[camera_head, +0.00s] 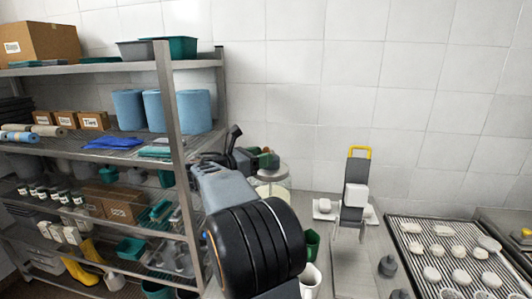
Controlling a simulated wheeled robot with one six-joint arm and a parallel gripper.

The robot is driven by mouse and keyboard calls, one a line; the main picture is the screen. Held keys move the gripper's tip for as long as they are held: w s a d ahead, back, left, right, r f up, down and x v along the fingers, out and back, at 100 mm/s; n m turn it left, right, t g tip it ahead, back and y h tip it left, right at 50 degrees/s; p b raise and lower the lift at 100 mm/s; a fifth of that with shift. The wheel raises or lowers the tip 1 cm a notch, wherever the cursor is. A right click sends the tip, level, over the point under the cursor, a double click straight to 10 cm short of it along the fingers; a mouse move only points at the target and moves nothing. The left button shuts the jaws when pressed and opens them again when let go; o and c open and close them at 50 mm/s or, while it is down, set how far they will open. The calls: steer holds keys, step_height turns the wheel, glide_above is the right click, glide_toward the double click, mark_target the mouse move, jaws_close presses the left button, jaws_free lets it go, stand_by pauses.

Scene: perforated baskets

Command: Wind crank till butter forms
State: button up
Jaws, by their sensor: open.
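A clear jar with pale content (272,182), which looks like the churn, stands on the counter against the tiled wall, just right of the shelving. A dark green and reddish part (266,159) sits at its top. My arm reaches up in front of it and hides its left side. My gripper (247,158) is small and dark at the arm's far end, open, close to the jar's top. I cannot tell whether it touches anything. The crank cannot be clearly made out against the dark parts of my arm. No butter can be made out.
A metal shelving unit (173,115) with boxes and blue rolls stands close on the left. A green cup (312,243) and a white mug (311,279) stand right of my arm.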

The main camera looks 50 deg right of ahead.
steer(key=shift+x, duration=1.2)
jaws_close()
